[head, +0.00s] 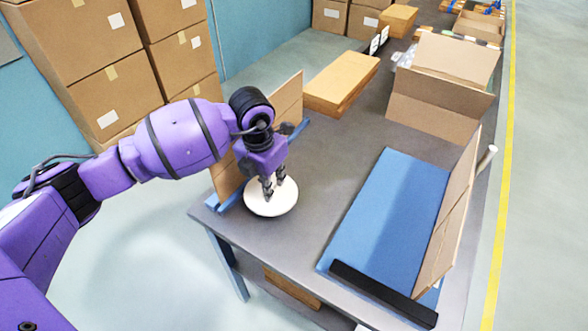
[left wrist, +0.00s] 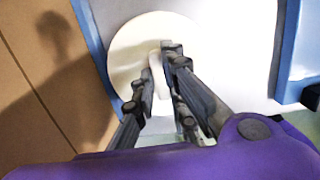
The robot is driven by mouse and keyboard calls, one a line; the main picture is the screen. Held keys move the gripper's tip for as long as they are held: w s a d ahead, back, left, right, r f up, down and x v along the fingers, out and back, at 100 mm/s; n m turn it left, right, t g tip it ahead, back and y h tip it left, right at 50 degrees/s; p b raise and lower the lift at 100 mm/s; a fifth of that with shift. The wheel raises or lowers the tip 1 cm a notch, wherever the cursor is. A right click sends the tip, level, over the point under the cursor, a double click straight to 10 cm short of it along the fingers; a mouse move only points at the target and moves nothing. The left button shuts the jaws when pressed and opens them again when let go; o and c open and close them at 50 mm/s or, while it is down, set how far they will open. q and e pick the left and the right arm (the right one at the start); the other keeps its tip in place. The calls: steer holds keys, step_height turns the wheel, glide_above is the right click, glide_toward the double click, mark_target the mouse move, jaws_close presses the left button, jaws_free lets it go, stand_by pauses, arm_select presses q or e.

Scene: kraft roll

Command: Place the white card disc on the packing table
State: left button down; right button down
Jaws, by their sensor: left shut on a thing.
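The white card disc (head: 270,208) is at the near left corner of the grey packing table (head: 330,150), lying flat at or just above the top; I cannot tell whether it touches. My left gripper (head: 275,190) points down over the disc's middle and is shut on it. In the left wrist view the fingers (left wrist: 157,75) close on a small pale raised part at the middle of the disc (left wrist: 130,50). Part of the disc is hidden behind the fingers. My right gripper is not in view.
An upright cardboard panel (head: 287,103) in a blue holder stands close to the disc's left. A blue mat (head: 385,210) with a dark bar (head: 380,292) lies to the right. A cardboard box (head: 340,82) and an open carton (head: 440,85) stand farther back. Bare tabletop lies between.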

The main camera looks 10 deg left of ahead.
arm_select(q)
steer(key=shift+f, duration=1.6)
steer(key=shift+f, duration=0.1)
steer(key=shift+f, duration=0.15)
steer(key=c, duration=1.8)
jaws_free()
steer(key=shift+o, duration=0.2)
steer(key=r, duration=0.4)
steer(key=s+r, duration=0.1)
steer(key=r, duration=0.7)
steer(key=shift+s+a+r, duration=0.2)
steer(key=shift+a+r, duration=0.05)
